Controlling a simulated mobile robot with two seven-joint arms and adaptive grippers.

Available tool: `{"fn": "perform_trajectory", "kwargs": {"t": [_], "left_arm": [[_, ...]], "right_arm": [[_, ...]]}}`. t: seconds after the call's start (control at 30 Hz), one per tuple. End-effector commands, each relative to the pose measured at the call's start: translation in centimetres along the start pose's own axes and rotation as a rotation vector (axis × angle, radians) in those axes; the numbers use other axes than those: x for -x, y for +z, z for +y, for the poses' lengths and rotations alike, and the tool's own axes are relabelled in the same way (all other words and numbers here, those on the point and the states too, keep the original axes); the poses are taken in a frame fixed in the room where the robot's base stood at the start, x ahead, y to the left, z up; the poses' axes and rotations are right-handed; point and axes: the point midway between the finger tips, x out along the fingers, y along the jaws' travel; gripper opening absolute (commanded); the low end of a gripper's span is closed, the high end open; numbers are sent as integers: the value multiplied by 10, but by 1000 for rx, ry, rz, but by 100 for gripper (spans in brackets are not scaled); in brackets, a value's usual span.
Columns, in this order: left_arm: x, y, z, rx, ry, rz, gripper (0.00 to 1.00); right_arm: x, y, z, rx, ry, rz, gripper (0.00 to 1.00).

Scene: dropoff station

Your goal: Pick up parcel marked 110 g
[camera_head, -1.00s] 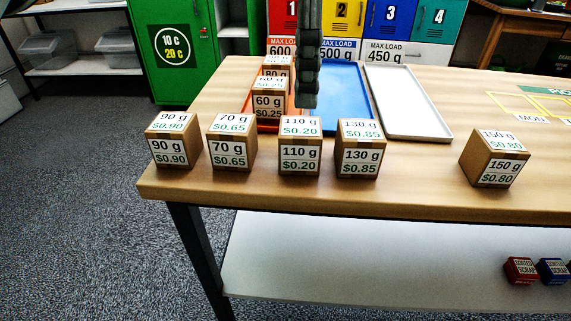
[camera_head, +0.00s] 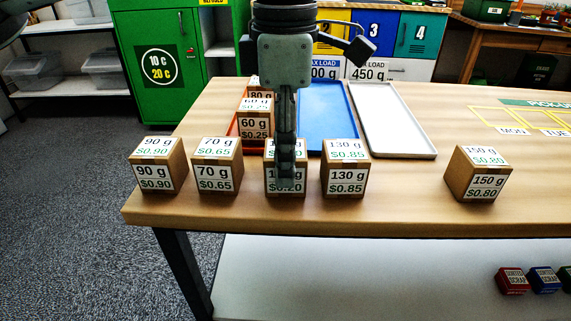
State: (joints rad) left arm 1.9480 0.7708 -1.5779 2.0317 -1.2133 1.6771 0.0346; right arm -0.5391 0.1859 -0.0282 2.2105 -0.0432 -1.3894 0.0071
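The parcel marked 110 g (camera_head: 300,182) is a brown cardboard cube with white labels. It stands upright on the table in the front row, between the 70 g parcel (camera_head: 230,181) and the 130 g parcel (camera_head: 361,184). My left gripper (camera_head: 285,178) points down in front of the 110 g parcel in the picture and covers the middle of its labels. Its fingers are seen edge-on, so I cannot tell whether they are open or touch the parcel. My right gripper is not in view.
The 90 g parcel (camera_head: 145,181) stands at the row's left end, and the 150 g parcel (camera_head: 487,187) stands apart at the right. Behind the row are a blue tray (camera_head: 325,110), a white tray (camera_head: 391,120) and an orange tray holding several parcels, including a 60 g parcel (camera_head: 254,126).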

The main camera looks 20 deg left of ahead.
Motion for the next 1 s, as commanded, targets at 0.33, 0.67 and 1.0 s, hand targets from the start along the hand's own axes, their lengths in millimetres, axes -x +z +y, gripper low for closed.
{"fn": "perform_trajectory", "kwargs": {"t": [0.33, 0.67, 1.0], "left_arm": [[0, 0, 0, 0, 0, 0, 17], [4, 0, 0, 0, 1, -1, 16], [50, -12, -8, 0, 1, -3, 16]], "right_arm": [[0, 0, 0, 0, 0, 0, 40], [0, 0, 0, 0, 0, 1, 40], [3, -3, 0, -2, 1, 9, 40]]}}
